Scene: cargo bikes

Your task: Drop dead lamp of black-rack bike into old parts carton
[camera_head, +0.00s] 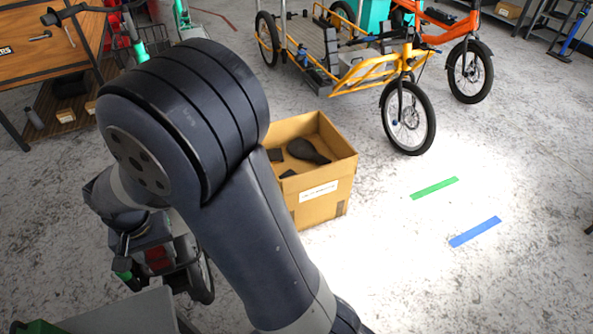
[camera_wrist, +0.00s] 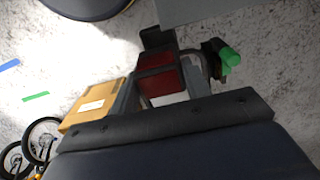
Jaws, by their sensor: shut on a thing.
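The lamp (camera_wrist: 157,80) is a red block with dark edges. In the wrist view it sits between the two grey fingers of my gripper (camera_wrist: 162,88), which is shut on it. A black part touches or overlaps its far end; I cannot tell whether the lamp is still joined to the bike. In the head view red shows at the rear of a bike (camera_head: 197,272) at lower left, below my arm. The old parts carton (camera_head: 325,203) is open brown cardboard with a white label, right of my arm, holding a black saddle and other dark parts. It also shows in the wrist view (camera_wrist: 85,118).
A yellow cargo bike (camera_head: 365,72) and an orange bike (camera_head: 470,25) stand behind the carton. A wooden workbench (camera_head: 35,55) is at upper left. Green tape (camera_head: 434,188) and blue tape (camera_head: 475,231) mark open floor at right. A green-tipped part (camera_wrist: 229,60) is close beside the gripper.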

